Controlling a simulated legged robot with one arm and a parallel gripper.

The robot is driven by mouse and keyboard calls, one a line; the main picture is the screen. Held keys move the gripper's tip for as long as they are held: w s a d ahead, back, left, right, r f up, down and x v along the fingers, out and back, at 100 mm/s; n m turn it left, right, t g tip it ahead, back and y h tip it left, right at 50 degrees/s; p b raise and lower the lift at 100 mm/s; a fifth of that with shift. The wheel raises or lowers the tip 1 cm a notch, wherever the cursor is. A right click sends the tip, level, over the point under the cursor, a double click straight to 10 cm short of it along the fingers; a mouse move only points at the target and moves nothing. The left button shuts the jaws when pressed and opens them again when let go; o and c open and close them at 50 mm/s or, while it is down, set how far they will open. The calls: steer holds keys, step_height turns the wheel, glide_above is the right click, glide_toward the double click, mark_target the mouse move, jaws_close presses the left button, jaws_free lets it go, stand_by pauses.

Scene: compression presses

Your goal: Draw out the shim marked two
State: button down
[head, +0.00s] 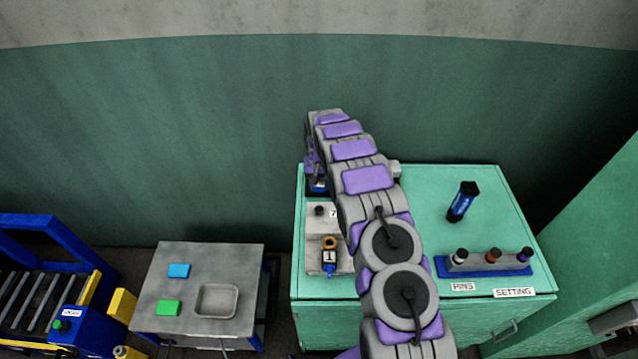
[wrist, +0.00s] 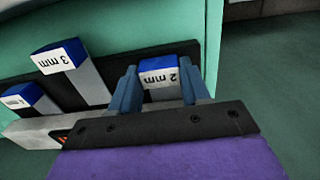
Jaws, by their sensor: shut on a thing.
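The shim marked 2 mm (wrist: 159,76) has a blue top and a white label. It is in the wrist view, between the two blue-grey fingers of my gripper (wrist: 157,88). The fingers are shut on it, one at each side. Its lower part is hidden behind the gripper body, so I cannot tell how far it sits in its holder. To its left stand a shim marked 3 mm (wrist: 60,56) and another blue-topped shim (wrist: 27,98) with an unreadable label. In the head view my arm largely hides the gripper and the shims.
The green cabinet (head: 470,230) carries a blue pin stand (head: 486,270), a dark blue cylinder (head: 463,201) and a grey plate (head: 318,228) beside my arm. A grey table (head: 205,260) on the left holds a tray (head: 217,315) and blue and green blocks. A roller conveyor (head: 40,290) stands far left.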

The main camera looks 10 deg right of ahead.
mark_target(319, 194)
steer(key=shift+s+a+r, duration=0.1)
steer(key=shift+s+a, duration=0.05)
steer(key=shift+s, duration=0.45)
steer(key=shift+s+a, duration=0.15)
steer(key=shift+s, duration=0.4)
steer(key=shift+s+a+p, duration=0.1)
steer(key=shift+s+p, duration=0.3)
steer(key=shift+s, duration=0.4)
steer(key=shift+s+f, duration=0.2)
steer(key=c, duration=0.5)
jaws_free()
steer(key=shift+s+a+r, duration=0.1)
steer(key=shift+c, duration=0.2)
